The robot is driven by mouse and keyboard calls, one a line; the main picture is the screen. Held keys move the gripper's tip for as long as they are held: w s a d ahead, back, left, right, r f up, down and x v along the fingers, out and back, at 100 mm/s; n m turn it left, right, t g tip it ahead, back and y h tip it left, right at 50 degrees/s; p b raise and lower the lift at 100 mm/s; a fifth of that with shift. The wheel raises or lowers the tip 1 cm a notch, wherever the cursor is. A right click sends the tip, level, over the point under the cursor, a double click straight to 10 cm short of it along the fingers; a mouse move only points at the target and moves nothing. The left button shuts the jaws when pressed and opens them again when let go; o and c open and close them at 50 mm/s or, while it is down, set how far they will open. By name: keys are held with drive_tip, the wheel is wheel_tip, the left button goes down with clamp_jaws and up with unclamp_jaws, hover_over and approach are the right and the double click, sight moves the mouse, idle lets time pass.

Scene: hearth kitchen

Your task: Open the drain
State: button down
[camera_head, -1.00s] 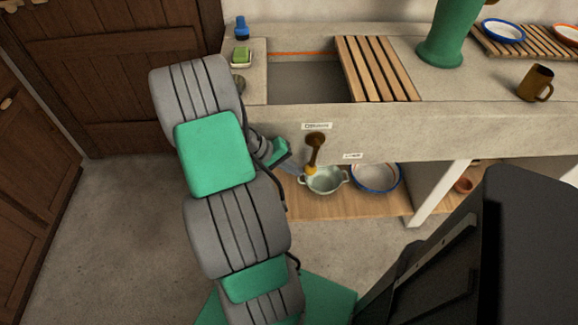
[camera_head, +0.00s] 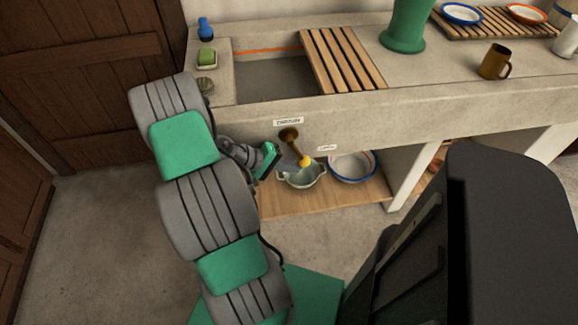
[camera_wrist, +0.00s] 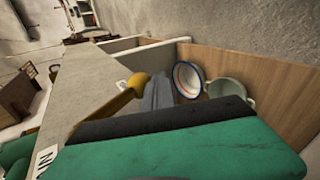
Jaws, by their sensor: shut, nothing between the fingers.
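The drain handle (camera_head: 290,138) is a brown lever with a yellow knob (camera_head: 304,161) on the front face of the stone sink (camera_head: 235,113). It slants down and to the right, below a label (camera_head: 288,121); a smaller label (camera_head: 327,148) is to its right. My gripper (camera_head: 293,162) is shut and empty, just left of the knob. In the wrist view, my grey fingers (camera_wrist: 160,92) are close beside the yellow knob (camera_wrist: 138,82); I cannot tell whether they touch. The drain hole in the basin is not visible.
A pale two-handled pot (camera_head: 302,176) and a blue-rimmed bowl (camera_head: 352,165) stand on the wooden shelf below. A slatted wooden rack (camera_head: 342,60) covers the sink's right part. A green vessel (camera_head: 405,28) and brown mug (camera_head: 495,62) stand on the counter.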

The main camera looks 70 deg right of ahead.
idle(0.5)
drive_tip(key=w+a, duration=0.6)
drive_tip(key=w, duration=0.4)
drive_tip(key=shift+w+a+r+b, duration=0.15)
drive_tip(key=shift+a+r+b, duration=0.1)
drive_tip(key=shift+a+b, duration=0.15)
